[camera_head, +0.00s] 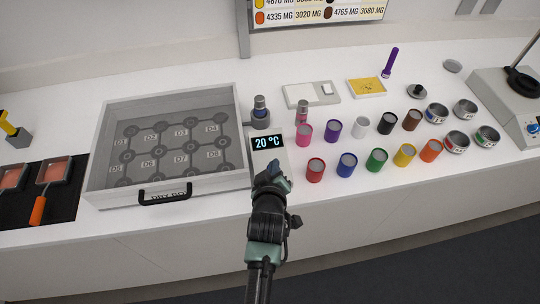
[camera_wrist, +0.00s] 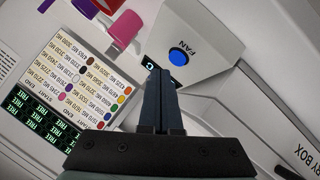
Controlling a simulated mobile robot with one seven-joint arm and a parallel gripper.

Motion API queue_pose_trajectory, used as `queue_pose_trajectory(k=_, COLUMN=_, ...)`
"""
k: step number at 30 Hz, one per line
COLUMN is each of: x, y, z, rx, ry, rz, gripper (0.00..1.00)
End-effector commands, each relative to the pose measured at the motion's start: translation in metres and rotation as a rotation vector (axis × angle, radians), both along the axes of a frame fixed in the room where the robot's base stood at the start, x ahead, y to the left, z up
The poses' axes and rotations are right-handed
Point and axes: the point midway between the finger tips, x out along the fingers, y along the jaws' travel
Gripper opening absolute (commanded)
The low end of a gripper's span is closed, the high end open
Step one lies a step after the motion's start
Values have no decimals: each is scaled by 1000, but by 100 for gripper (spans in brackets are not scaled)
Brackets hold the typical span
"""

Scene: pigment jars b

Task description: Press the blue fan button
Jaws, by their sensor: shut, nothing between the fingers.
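The blue fan button (camera_wrist: 178,56) is a round blue disc on a pale grey unit, with the word FAN beside it in the wrist view. The unit (camera_wrist: 208,38) also has a dark display, partly hidden behind my fingers. In the head view the display (camera_head: 268,143) reads 20 °C, and my gripper (camera_head: 270,172) is over the near part of the unit, so I cannot make out the button there. In the wrist view my gripper (camera_wrist: 161,74) is shut and empty, its fingertips just beside the button in the picture. I cannot tell whether they touch the unit.
A grey box with a black handle (camera_head: 165,192) stands left of the unit. Several coloured jars, including a red one (camera_head: 315,170) and a pink one (camera_head: 304,134), stand to the right. A dark bottle (camera_head: 260,112) is behind.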

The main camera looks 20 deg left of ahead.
Motion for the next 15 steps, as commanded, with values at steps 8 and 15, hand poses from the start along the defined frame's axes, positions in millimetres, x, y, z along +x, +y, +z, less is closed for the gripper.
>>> queue_pose_trajectory(k=8, x=-1, y=-1, z=7, rx=0, ry=0, rz=0, gripper=0)
queue_pose_trajectory(k=15, x=-6, y=-4, z=31, rx=2, ry=1, rz=0, gripper=0)
